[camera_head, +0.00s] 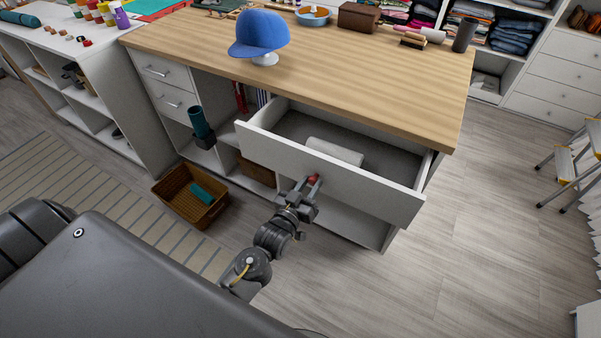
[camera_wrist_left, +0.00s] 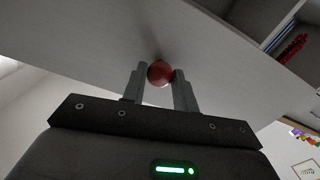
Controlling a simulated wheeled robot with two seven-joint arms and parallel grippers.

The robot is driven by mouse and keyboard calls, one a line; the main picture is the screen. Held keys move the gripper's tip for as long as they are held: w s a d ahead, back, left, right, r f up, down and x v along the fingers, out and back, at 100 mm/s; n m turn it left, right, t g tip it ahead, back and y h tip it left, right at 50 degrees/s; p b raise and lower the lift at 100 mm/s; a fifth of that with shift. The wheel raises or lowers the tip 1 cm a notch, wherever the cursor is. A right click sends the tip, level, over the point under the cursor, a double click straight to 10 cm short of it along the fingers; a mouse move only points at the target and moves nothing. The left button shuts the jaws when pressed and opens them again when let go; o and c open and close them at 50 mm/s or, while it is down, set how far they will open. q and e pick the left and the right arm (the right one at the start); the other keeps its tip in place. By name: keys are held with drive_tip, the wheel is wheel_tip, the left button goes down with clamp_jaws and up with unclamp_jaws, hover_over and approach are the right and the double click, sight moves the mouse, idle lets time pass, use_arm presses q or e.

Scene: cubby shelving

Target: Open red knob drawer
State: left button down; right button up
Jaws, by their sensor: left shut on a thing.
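The white drawer (camera_head: 350,188) under the wooden counter stands pulled out, with its inside in view. A white rolled item (camera_head: 334,151) lies in it. The red knob (camera_head: 313,178) is on the middle of the drawer front. My left gripper (camera_head: 309,184) is at the knob, with its fingers on either side of it. In the left wrist view the red knob (camera_wrist_left: 160,73) sits between the two fingertips of the left gripper (camera_wrist_left: 160,80), and they are shut on it. The drawer front (camera_wrist_left: 120,40) fills much of that view. My right gripper is not in view.
The wooden counter (camera_head: 330,60) carries a blue cap (camera_head: 259,34) on a stand. Two smaller drawers with bar handles (camera_head: 156,71) are at its left. A wicker basket (camera_head: 184,205) is on the floor at left. A step stool (camera_head: 570,165) stands at right. The floor right of the drawer is clear.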

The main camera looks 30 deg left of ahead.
use_arm(q)
drive_tip(key=shift+s, duration=0.3)
drive_tip(key=c, duration=1.1)
unclamp_jaws()
drive_tip(key=s+b, duration=0.1)
drive_tip(key=s, duration=0.9)
drive_tip(key=shift+s+a, duration=0.25)
drive_tip(key=shift+s, duration=0.15)
